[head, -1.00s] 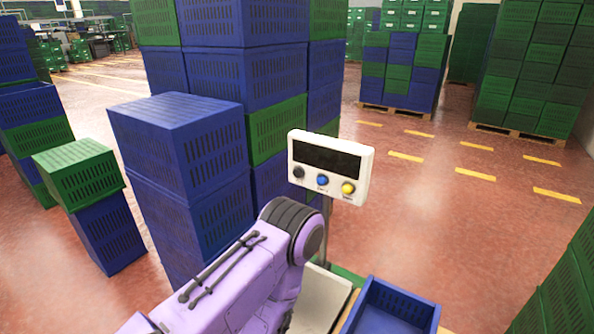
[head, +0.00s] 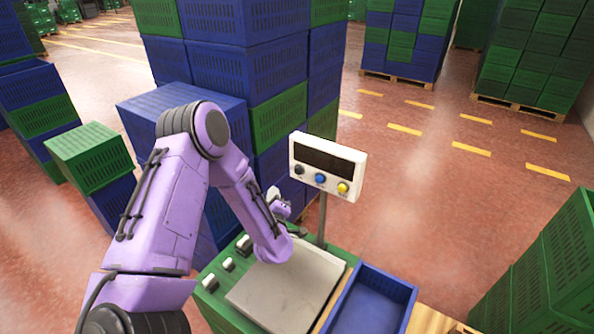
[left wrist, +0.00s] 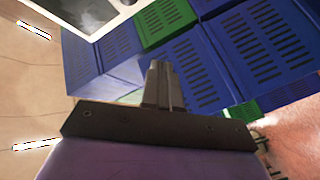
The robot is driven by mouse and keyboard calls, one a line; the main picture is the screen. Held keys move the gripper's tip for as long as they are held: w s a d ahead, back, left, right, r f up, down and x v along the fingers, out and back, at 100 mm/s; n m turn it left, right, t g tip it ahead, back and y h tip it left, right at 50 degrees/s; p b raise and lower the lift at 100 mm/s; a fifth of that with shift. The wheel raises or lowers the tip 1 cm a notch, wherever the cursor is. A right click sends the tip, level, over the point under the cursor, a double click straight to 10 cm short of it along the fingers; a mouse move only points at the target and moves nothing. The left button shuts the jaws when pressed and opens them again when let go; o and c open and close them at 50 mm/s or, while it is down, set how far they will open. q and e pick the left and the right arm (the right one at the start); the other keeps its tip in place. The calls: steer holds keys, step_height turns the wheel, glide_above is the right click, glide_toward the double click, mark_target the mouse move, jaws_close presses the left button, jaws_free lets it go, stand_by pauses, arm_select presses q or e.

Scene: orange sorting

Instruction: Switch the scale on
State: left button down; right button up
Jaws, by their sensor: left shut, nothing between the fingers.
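The scale's display box (head: 327,166) is white with a dark, blank screen and stands on a thin post. Below the screen are a black knob (head: 299,170), a blue knob (head: 320,178) and a yellow knob (head: 342,187). The scale's pale weighing plate (head: 287,291) lies below, on a green base. My left gripper (head: 283,200) is left of the display box and a little below the black knob, apart from it. In the left wrist view its fingers (left wrist: 163,85) are together and empty; part of the display box (left wrist: 85,12) shows at the top. My right gripper is not in view.
An empty blue crate (head: 370,302) stands right of the weighing plate. Small white-topped blocks (head: 228,264) sit on the green base at left. Tall stacks of blue and green crates (head: 245,50) rise close behind.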

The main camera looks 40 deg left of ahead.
mark_target(298, 171)
arm_select(q)
steer(key=w+b, duration=0.3)
steer(key=w, duration=0.5)
steer(key=shift+w+a+b, duration=0.3)
steer(key=shift+w+a, duration=0.05)
steer(key=shift+a, duration=0.05)
steer(key=shift+w, duration=0.1)
stand_by(1.8)
steer(key=shift+w, duration=0.3)
steer(key=shift+w+a+b, duration=0.1)
steer(key=shift+w+b, duration=0.4)
stand_by(0.7)
steer(key=shift+s, duration=0.1)
steer(key=shift+s+p, duration=0.45)
steer(key=shift+s, duration=0.4)
